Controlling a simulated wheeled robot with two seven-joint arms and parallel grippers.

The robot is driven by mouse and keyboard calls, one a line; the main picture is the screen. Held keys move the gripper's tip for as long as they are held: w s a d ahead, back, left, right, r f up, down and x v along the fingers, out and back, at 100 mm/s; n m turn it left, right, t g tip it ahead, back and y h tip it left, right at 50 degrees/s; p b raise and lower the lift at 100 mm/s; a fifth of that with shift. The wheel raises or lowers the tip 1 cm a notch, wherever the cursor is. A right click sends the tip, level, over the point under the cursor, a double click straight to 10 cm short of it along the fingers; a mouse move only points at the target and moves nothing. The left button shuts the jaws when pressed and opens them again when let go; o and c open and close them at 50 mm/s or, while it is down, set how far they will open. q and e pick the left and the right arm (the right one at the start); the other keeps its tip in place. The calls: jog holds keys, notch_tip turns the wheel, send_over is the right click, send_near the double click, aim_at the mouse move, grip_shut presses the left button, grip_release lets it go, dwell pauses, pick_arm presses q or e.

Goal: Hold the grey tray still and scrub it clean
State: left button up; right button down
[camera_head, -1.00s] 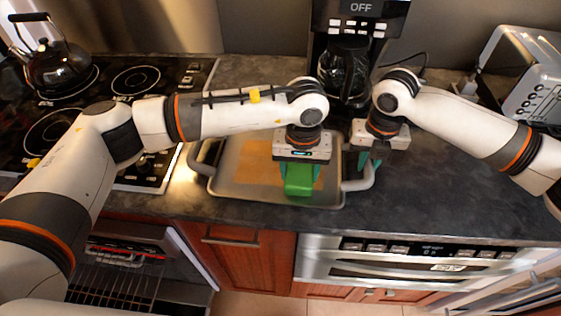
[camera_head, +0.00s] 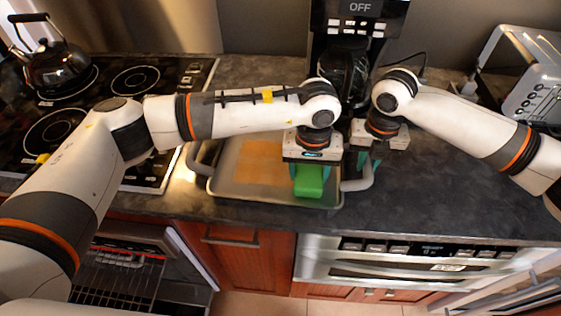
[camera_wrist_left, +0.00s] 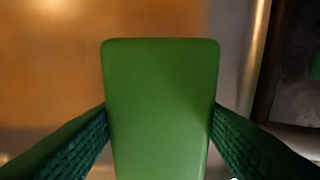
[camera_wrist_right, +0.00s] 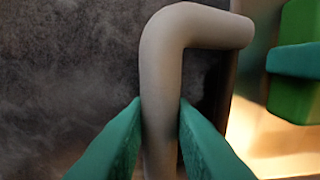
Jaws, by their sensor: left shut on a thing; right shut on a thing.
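The grey tray (camera_head: 232,190) lies on the dark counter with a loop handle at each end. A brownish-orange stain (camera_head: 258,162) covers part of its floor, and it also shows in the left wrist view (camera_wrist_left: 50,60). My left gripper (camera_head: 308,172) is shut on a green sponge (camera_head: 309,184), held over the right part of the tray. The sponge fills the middle of the left wrist view (camera_wrist_left: 162,100); whether it touches the tray is hard to tell. My right gripper (camera_head: 367,162) is shut on the tray's right handle (camera_wrist_right: 165,70), its fingers on both sides.
A stove with a black kettle (camera_head: 55,65) is at the left. A coffee maker (camera_head: 355,35) stands behind the tray. A toaster (camera_head: 530,70) is at the back right. The counter (camera_head: 450,195) right of the tray is clear.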

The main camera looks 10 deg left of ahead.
aim_at(254, 174)
pick_arm(q)
jog(key=shift+w+a, duration=0.1)
jog(key=shift+a, duration=1.7)
jog(key=shift+d, duration=2.3)
jog(key=shift+a+f, duration=0.15)
jog(key=shift+a, duration=1.7)
jog(key=shift+a+r, duration=0.15)
jog(key=shift+a, duration=1)
jog(key=shift+a+r, duration=0.1)
jog(key=shift+a, duration=1.05)
jog(key=shift+w+a+f, duration=0.1)
jog(key=shift+a+f, duration=0.1)
jog(key=shift+a, duration=1.1)
jog(key=shift+a+f, duration=0.15)
jog(key=shift+a, duration=1.1)
